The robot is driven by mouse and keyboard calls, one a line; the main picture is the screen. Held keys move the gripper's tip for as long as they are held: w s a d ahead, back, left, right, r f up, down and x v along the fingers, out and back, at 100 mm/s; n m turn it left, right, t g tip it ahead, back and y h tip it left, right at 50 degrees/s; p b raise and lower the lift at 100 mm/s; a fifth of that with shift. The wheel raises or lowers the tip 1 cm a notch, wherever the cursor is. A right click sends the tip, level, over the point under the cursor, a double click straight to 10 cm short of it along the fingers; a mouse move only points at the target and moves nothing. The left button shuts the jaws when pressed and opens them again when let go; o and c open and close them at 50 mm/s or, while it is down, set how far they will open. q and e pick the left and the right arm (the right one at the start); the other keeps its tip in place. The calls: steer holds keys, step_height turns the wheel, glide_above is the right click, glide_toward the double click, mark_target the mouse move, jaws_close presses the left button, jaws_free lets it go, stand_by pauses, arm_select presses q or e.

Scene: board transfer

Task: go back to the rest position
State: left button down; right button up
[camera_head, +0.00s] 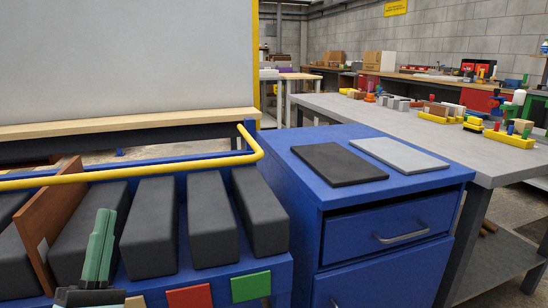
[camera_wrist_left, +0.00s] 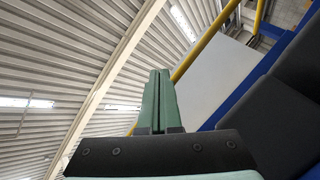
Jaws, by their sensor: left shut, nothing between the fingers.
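My left gripper (camera_head: 103,218) stands at the lower left of the head view, its green fingers pointing up and closed together with nothing between them. It is in front of the dark padded blocks (camera_head: 150,230) of the blue rack. In the left wrist view the shut green fingers (camera_wrist_left: 158,80) point up towards the ceiling. A brown board (camera_head: 47,220) stands tilted among the blocks, left of my gripper and apart from the fingertips. My right gripper is not in view.
A blue cabinet (camera_head: 390,220) stands right of the rack with a black plate (camera_head: 338,164) and a grey plate (camera_head: 398,155) on top. A yellow rail (camera_head: 130,168) runs above the blocks. A grey workbench (camera_head: 300,101) with toys and parts is at the right.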

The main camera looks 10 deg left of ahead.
arm_select(q)
steer(key=s+d+f+n+g+h+p, duration=0.1)
steer(key=s+d+n+g+h+p, duration=0.15)
steer(key=d+n+h, duration=1.15)
steer(key=s+d+f+n+g+h+p, duration=0.1)
steer(key=s+d+n+g+h, duration=0.45)
steer(key=n, duration=1.55)
steer(key=w+a+f+n+g+y+p, duration=0.2)
steer(key=w+f+n+y+p, duration=0.4)
steer(key=p, duration=1.1)
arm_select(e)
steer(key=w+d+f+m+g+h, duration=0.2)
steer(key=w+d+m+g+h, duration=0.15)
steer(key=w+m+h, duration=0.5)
arm_select(q)
steer(key=s+a+f+n+g+y+p, duration=0.2)
steer(key=s+g+y+p, duration=0.4)
steer(key=p, duration=1.1)
step_height(320, 180, down, 2)
steer(key=shift+s+a+f+n+g, duration=0.15)
steer(key=shift+s+f+n+g, duration=0.1)
steer(key=shift+s+n+g, duration=0.6)
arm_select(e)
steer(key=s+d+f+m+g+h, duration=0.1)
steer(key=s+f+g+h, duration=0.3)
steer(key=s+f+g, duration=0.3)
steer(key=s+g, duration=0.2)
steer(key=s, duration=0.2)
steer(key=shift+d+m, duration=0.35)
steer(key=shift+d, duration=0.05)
